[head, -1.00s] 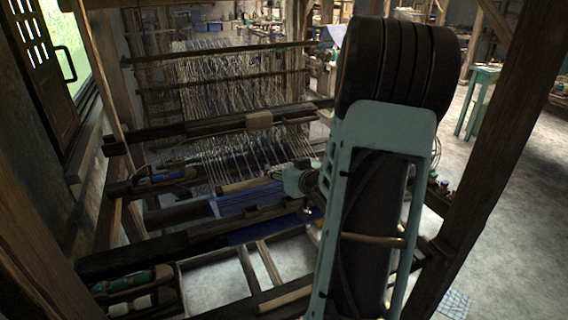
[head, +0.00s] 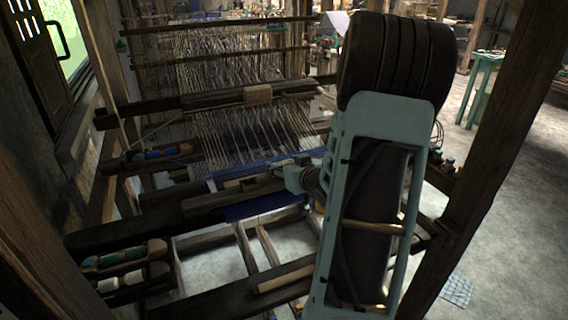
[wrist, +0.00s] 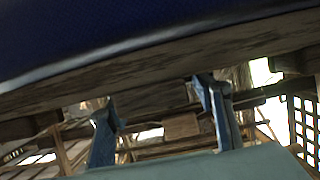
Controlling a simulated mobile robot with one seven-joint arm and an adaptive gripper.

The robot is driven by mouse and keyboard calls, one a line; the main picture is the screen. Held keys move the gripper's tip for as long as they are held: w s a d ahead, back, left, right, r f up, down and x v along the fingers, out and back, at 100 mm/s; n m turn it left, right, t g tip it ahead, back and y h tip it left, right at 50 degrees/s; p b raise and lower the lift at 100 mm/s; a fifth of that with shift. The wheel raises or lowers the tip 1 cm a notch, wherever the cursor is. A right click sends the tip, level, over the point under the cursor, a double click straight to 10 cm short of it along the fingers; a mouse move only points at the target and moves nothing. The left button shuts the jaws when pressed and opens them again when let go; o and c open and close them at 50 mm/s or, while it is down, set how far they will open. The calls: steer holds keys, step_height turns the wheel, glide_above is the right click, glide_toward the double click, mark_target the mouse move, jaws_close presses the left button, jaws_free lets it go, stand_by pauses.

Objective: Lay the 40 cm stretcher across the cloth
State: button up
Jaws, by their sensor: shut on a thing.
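My gripper (head: 296,176) is at the right part of the blue cloth (head: 262,208), over the front of the loom. It is shut on the stretcher, a slim wooden bar (head: 240,183) reaching left from the jaws just beyond the front beam's board. The bar's right end is hidden by the gripper. I cannot tell whether the bar touches the cloth. In the wrist view my two fingers (wrist: 158,108) stand apart, with wood behind and between them. The dark blue cloth (wrist: 140,30) fills the top of that view.
The dark front beam (head: 130,231) crosses near me, with a board (head: 215,201) on it. Warp threads (head: 230,132) rise behind the cloth, under a crossbeam (head: 150,108). Bobbins (head: 120,257) lie at lower left. A thick post (head: 487,150) stands at right.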

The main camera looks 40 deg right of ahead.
steer(key=shift+f, duration=0.15)
stand_by(0.3)
steer(key=shift+f, duration=0.1)
steer(key=o, duration=1.4)
steer(key=shift+c, duration=0.2)
steer(key=v, duration=1.2)
